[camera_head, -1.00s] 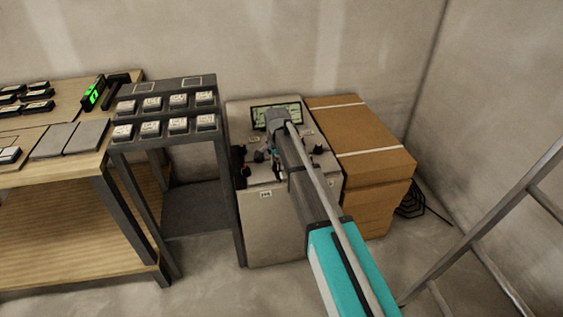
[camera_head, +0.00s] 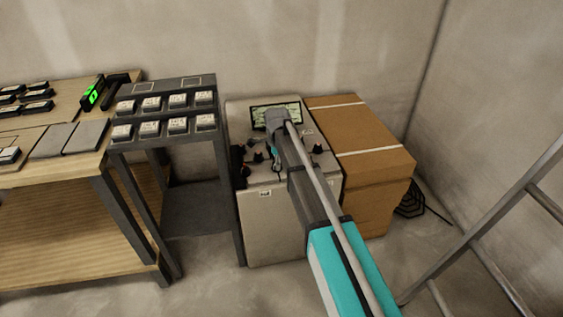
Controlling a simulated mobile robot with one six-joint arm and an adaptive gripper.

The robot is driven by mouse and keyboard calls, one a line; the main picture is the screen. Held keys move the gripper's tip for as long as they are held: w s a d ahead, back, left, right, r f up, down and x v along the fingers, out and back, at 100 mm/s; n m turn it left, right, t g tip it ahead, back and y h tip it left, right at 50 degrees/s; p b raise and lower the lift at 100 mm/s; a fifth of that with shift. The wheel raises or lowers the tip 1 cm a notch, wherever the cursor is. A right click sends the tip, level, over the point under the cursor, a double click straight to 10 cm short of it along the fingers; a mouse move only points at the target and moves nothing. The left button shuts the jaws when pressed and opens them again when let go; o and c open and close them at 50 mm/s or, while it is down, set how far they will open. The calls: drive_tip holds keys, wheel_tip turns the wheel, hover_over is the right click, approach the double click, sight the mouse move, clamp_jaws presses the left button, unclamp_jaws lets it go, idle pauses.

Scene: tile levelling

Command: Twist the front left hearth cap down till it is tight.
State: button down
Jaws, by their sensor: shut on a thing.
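The hearth is the top of a pale grey cabinet (camera_head: 263,225) in the middle of the view, with several small dark caps on it. One cap (camera_head: 258,156) stands just left of my gripper, and another cap (camera_head: 317,148) stands to the right of my arm. My gripper (camera_head: 277,166) points down at the front left part of the cabinet top. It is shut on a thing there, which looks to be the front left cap. My wrist and the fingers hide most of that cap, so its height and seating cannot be told.
A dark rack (camera_head: 164,142) with several white-topped blocks stands left of the cabinet, beside a wooden bench (camera_head: 70,185). A cardboard box (camera_head: 385,165) stands close on the right. A metal ladder (camera_head: 490,215) leans at the far right. Dark items (camera_head: 240,165) line the cabinet's left edge.

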drive_tip(key=shift+w+a+m, duration=0.3)
drive_tip(key=shift+w, duration=0.05)
drive_tip(key=shift+c, duration=1.5)
unclamp_jaws()
drive_tip(key=shift+d, duration=0.1)
drive_tip(key=shift+s, duration=0.1)
drive_tip(key=shift+d, duration=0.1)
